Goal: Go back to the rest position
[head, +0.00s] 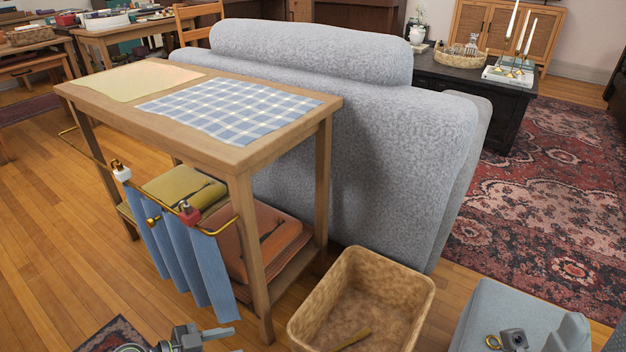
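Part of my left gripper (212,339), grey and metallic, shows at the bottom edge, left of the wicker basket and in front of the wooden side table (190,126). The picture's lower edge cuts it off, so its finger opening is not clear. I see nothing held in the part that shows. My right gripper is not in view.
A blue cloth (180,255) hangs from the table's brass rail. A wicker basket (412,304) stands on the floor, holding a small yellowish item. A grey-blue seat (490,305) with small metal items is at lower right. A grey sofa (370,150) blocks the middle.

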